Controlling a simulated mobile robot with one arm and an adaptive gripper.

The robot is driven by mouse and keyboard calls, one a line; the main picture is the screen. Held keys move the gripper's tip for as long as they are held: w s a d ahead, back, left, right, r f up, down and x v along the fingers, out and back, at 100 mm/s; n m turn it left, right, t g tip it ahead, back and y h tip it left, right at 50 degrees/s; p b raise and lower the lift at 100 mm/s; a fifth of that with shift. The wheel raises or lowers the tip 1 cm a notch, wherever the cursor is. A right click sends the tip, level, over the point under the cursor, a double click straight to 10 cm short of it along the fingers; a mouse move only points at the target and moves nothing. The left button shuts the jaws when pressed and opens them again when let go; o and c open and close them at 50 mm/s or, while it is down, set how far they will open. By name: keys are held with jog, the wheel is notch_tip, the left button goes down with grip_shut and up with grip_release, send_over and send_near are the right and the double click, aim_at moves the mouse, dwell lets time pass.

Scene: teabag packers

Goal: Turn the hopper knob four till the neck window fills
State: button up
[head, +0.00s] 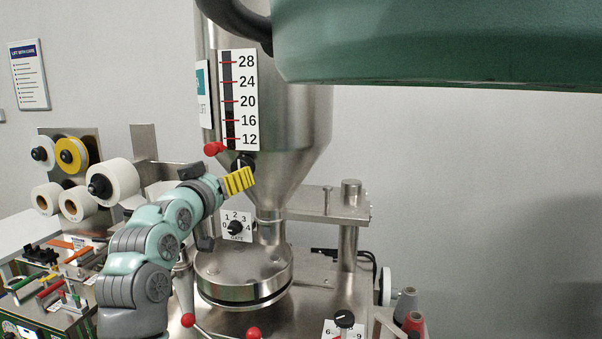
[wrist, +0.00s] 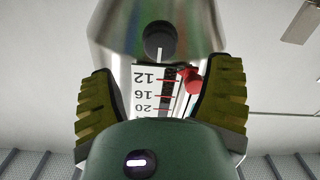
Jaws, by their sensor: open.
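The steel hopper (head: 300,130) stands in the middle of the head view. A numbered dial (head: 229,215) with a black knob (head: 236,228) sits low on it, beside the neck (head: 271,228); its pointer is too small to read. A second black knob (head: 244,161) sits just under the level scale (head: 251,90). My gripper (head: 238,181), with yellow ribbed fingers, is close below that upper knob. In the wrist view my gripper (wrist: 160,72) is open and empty; a black knob (wrist: 159,40) with a white pointer line shows beyond the fingertips. I cannot make out fill in a neck window.
A red ball (head: 213,148) sticks out left of the scale and shows in the wrist view (wrist: 192,80). Label rolls (head: 112,180) stand at left. A red-knobbed lever (head: 188,320) and another black dial knob (head: 345,318) are below. A dark green body (head: 430,45) covers the upper right.

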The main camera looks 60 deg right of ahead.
jog(key=p+x, duration=0.4)
jog(key=x, duration=0.4)
jog(key=shift+d+r, duration=0.1)
jog(key=shift+w+d+p, duration=0.1)
jog(key=shift+d+p, duration=0.25)
jog(key=shift+p, duration=0.05)
jog(key=shift+w, duration=0.1)
jog(key=c, duration=1.2)
